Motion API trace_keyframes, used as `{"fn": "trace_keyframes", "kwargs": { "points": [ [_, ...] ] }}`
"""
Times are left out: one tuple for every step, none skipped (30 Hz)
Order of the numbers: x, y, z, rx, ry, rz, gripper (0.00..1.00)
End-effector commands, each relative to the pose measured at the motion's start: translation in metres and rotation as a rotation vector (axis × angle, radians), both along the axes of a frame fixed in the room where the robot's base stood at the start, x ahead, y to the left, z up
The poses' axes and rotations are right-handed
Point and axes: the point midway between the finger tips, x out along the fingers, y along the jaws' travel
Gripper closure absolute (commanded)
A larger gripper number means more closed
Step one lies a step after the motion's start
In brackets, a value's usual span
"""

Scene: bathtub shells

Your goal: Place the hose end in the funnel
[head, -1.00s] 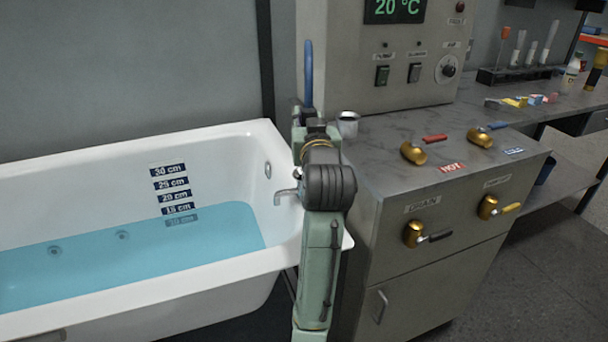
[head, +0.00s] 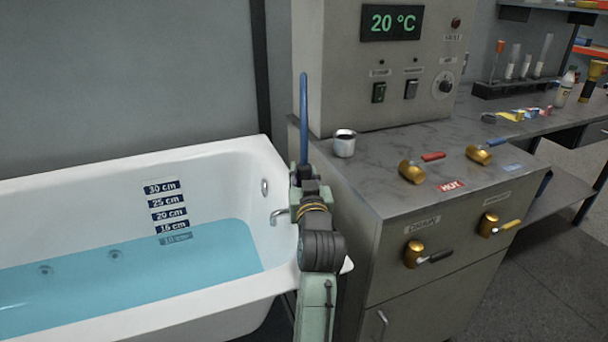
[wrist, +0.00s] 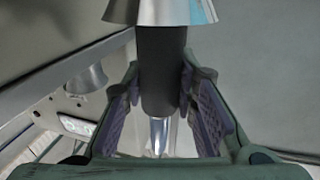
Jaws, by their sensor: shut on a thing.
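My gripper (head: 304,178) is seen from behind in the head view, beside the counter's left edge, and its fingers are hidden there. A blue hose (head: 304,115) stands upright above it.
A white bathtub (head: 225,150) with blue water lies left of my arm, its tap (head: 279,216) close to my gripper. The grey counter (head: 370,180) carries brass valves (head: 411,172) and a control box (head: 345,60) behind. A test-tube rack (head: 515,88) stands farther right.

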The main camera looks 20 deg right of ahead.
Motion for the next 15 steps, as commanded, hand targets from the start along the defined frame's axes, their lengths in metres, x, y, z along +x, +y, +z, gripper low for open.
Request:
{"fn": "trace_keyframes", "kwargs": {
  "points": [
    [-0.0002,0.0000,0.0011,-0.001,-0.003,0.000,1.00],
    [-0.0001,0.0000,0.0012,-0.001,-0.003,0.000,1.00],
    [-0.0001,0.0000,0.0013,-0.001,-0.003,0.000,1.00],
    [-0.0001,0.0000,0.0013,-0.001,-0.003,0.000,1.00],
    [-0.0001,0.0000,0.0013,-0.002,-0.003,0.000,1.00],
    [-0.0001,0.0000,0.0009,-0.001,-0.003,0.000,1.00],
    [-0.0001,0.0000,0.0001,0.000,-0.002,0.000,1.00],
    [-0.0001,0.0000,-0.0011,0.000,-0.002,0.000,1.00],
    [0.0000,0.0000,-0.0021,0.000,-0.001,0.000,0.73],
    [0.0000,0.0000,-0.0013,0.000,-0.001,0.000,0.72],
    [0.0000,0.0000,-0.0012,0.000,-0.001,0.000,0.70],
    [0.0000,0.0000,-0.0013,0.000,-0.001,0.000,0.67],
    [0.0000,0.0000,-0.0013,0.000,-0.001,0.000,0.65],
    [0.0001,0.0000,-0.0013,0.000,-0.001,0.000,0.63],
    [0.0000,-0.0001,-0.0012,0.000,-0.001,0.000,0.60]
  ]
}}
